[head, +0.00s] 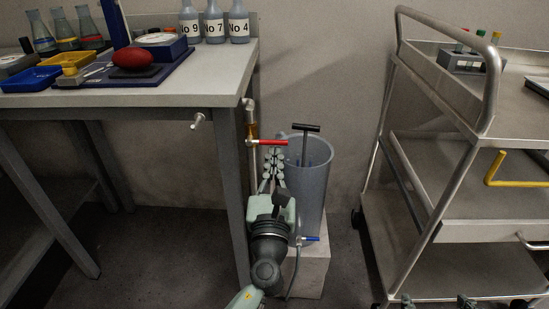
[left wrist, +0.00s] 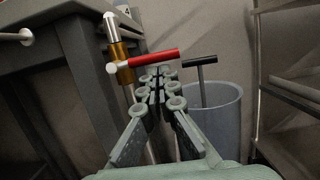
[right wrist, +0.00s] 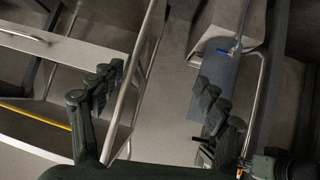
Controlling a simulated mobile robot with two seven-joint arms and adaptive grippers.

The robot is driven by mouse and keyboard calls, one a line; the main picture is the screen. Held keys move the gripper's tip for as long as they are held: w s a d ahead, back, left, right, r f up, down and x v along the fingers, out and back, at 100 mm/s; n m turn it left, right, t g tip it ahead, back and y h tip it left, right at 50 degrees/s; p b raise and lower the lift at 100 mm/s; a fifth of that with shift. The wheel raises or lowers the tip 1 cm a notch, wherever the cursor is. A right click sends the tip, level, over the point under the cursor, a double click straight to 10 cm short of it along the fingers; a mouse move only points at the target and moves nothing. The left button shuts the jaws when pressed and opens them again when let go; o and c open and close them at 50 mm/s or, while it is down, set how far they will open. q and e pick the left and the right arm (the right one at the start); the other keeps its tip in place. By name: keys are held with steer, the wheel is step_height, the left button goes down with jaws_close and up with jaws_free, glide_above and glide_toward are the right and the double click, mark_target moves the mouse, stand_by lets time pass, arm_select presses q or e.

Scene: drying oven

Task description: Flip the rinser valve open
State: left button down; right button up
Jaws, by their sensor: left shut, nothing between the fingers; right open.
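The rinser is a grey-blue cylinder (head: 313,185) with a black T-handle (head: 305,128). A red valve lever (head: 272,142) on a brass-and-steel pipe (head: 252,130) points right, roughly level, toward the cylinder's rim; it also shows in the left wrist view (left wrist: 152,58). A small blue lever (head: 311,239) sits low on the cylinder. I cannot tell which lever is the rinser valve. My left gripper (head: 273,152) is shut and empty, its tips just below the red lever; contact is unclear. My right gripper (right wrist: 158,95) is open and empty, with the cylinder and blue lever (right wrist: 212,50) beyond.
The cylinder stands on a pale block (head: 310,272). A workbench (head: 215,75) with bottles and trays is at left, a white tap-like fitting (head: 198,121) under its edge. A steel cart (head: 470,205) with a yellow bar (head: 515,183) is at right. Some floor between is bare.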

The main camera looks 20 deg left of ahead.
steer(key=shift+w, duration=0.1)
arm_select(q)
steer(key=shift+r+n, duration=0.15)
steer(key=shift+n, duration=0.35)
arm_select(e)
steer(key=shift+w+a+r, duration=0.1)
steer(key=shift+a+r, duration=0.05)
steer(key=shift+a, duration=0.1)
arm_select(q)
steer(key=shift+d, duration=0.1)
